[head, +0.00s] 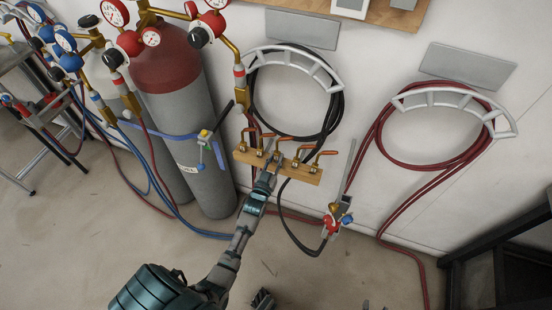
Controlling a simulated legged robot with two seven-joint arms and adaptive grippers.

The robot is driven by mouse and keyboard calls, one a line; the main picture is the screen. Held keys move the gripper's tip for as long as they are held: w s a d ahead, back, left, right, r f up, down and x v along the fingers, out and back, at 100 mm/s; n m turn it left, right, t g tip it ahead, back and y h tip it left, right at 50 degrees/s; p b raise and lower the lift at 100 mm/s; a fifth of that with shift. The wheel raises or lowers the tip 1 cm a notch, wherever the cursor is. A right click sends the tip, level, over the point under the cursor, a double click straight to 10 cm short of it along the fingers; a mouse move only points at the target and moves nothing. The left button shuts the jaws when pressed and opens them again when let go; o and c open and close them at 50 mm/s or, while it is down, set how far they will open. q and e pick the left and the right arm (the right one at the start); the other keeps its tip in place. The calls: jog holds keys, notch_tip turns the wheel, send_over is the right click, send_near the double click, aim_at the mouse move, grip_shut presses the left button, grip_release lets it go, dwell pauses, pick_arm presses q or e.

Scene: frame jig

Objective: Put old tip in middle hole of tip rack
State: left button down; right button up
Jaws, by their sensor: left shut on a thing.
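The tip rack (312,176) is a light wooden bar on the wall, below the black hose. Several copper-coloured bent tips with brass ends stand in it, such as one at its right end (325,154). My left gripper (272,165) is at the front of the rack, near its middle, and is shut on a tip. The old tip (276,152) is mostly hidden by my fingers, and I cannot tell whether it is inside the middle hole.
Gas cylinders (183,100) with gauges and blue hoses stand left of the rack. A torch (336,217) with red and blue knobs hangs at the right. A red hose (430,165) is coiled on a wall hanger. A dark frame (490,245) stands at far right. Open floor lies in front.

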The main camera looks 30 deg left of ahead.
pick_arm(q)
jog(key=shift+f, duration=0.3)
jog(key=c, duration=0.9)
grip_release()
jog(key=shift+s, duration=0.15)
jog(key=v, duration=1.1)
jog(key=shift+s+d+f, duration=0.1)
jog(key=shift+s+d, duration=0.05)
jog(key=shift+s, duration=0.2)
